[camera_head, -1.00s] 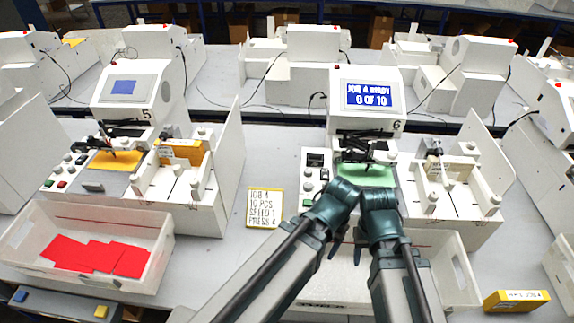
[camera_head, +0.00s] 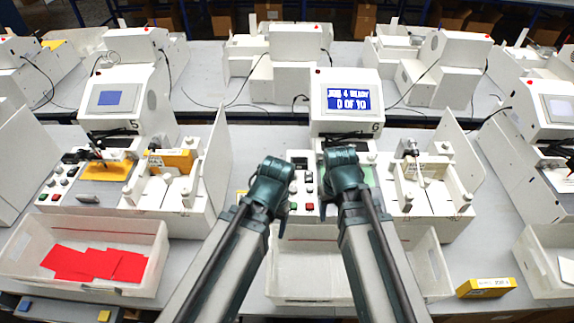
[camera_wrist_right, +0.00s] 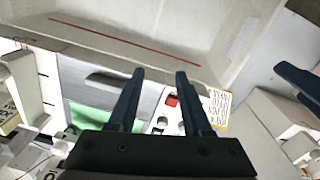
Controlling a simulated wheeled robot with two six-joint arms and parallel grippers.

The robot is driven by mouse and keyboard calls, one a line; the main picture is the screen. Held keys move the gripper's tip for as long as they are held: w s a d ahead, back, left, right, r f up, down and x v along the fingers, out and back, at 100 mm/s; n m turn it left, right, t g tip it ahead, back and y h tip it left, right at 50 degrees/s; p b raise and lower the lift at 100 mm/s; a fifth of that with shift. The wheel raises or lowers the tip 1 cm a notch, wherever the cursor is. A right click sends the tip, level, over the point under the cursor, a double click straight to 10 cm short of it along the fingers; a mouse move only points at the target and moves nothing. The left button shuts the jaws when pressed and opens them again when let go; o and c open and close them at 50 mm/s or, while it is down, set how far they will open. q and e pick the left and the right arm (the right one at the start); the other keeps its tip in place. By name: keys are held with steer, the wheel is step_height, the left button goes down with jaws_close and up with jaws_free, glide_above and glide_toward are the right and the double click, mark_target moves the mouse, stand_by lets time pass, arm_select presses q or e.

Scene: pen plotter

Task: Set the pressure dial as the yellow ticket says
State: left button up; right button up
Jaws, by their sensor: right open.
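The yellow ticket (camera_head: 241,196) lies on the table left of plotter 6, mostly hidden by my left arm; it also shows in the right wrist view (camera_wrist_right: 218,108), too blurred to read there. Plotter 6's control panel (camera_head: 305,188) has white knobs and green and red buttons; I cannot tell which knob is the pressure dial. My right gripper (camera_wrist_right: 160,74) is open and empty, pointing toward this panel, with a red button (camera_wrist_right: 172,100) between its fingers. My left gripper (camera_head: 282,215) is left of the panel; its jaws are unclear. One finger shows in the wrist view (camera_wrist_right: 300,82).
Plotter 6's screen (camera_head: 349,99) reads "0 OF 10". A white bin (camera_head: 300,270) stands in front of it, partly behind my arms. Plotter 5 (camera_head: 115,100) and a bin of red cards (camera_head: 150,240) stand at left. A yellow box (camera_head: 487,287) is at right.

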steer(key=w+r+n+p, duration=0.4)
steer(key=w+r+p, duration=0.15)
steer(key=w, duration=0.55)
arm_select(q)
step_height(320, 180, up, 6)
steer(key=shift+r, duration=0.2)
arm_select(e)
steer(key=w+a+n, duration=0.9)
steer(key=w+a, duration=0.1)
steer(key=a, duration=0.1)
steer(key=shift+w+r, duration=0.2)
steer(key=shift+r, duration=0.2)
arm_select(q)
steer(key=shift+a+f, duration=0.1)
step_height(320, 180, down, 14)
steer(key=b, duration=1.4)
arm_select(e)
step_height(320, 180, down, 14)
steer(key=shift+r, duration=0.1)
arm_select(q)
steer(key=shift+r, duration=0.2)
arm_select(e)
jaws_close()
